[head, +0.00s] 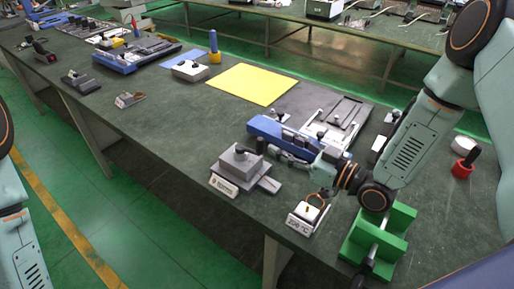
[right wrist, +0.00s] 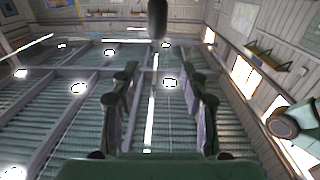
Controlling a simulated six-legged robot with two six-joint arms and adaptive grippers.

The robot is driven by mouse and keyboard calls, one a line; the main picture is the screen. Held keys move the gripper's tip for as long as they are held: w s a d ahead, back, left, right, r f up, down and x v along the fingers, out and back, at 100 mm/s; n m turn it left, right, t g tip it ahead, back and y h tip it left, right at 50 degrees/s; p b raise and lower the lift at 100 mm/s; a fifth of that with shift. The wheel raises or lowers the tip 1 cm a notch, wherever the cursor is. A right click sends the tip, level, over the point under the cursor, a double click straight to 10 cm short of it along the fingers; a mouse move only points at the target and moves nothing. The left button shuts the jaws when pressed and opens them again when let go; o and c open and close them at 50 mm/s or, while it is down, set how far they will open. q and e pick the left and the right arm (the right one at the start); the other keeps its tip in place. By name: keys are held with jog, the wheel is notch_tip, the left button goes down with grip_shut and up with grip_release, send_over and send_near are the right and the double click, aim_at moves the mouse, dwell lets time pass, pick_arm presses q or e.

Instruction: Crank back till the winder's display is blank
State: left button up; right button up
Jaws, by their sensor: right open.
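A grey block device (head: 240,168) with a black knob on top and a pale front label (head: 223,186) stands at the table's front edge; it may be the winder. I cannot read the label's small text. A black upright handle (head: 261,145) stands at its right side. My right gripper (head: 273,151) points left, close to this handle. In the right wrist view its two fingers (right wrist: 160,105) are spread with nothing between them, and a dark rounded handle (right wrist: 157,18) shows beyond the tips. My left gripper is out of view; only part of the left arm shows.
A small stand (head: 303,219) marked 200 °C and a green block (head: 378,240) are under and beside my right forearm. A blue fixture (head: 290,133) lies behind the gripper.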

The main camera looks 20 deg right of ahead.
aim_at(263, 147)
jog(key=f+b, duration=0.2)
jog(key=w+f+b, duration=0.1)
jog(key=shift+a+f, duration=0.35)
jog(key=shift+a, duration=0.05)
jog(key=x, duration=0.5)
jog(key=shift+w+f, duration=0.15)
jog(key=shift+w, duration=0.2)
jog(key=shift+w+a, duration=0.2)
jog(key=shift+a, duration=0.1)
jog(key=shift+w+d, duration=0.1)
jog(key=shift+w, duration=0.2)
jog(key=shift+s, duration=0.15)
jog(key=c, duration=0.5)
grip_shut()
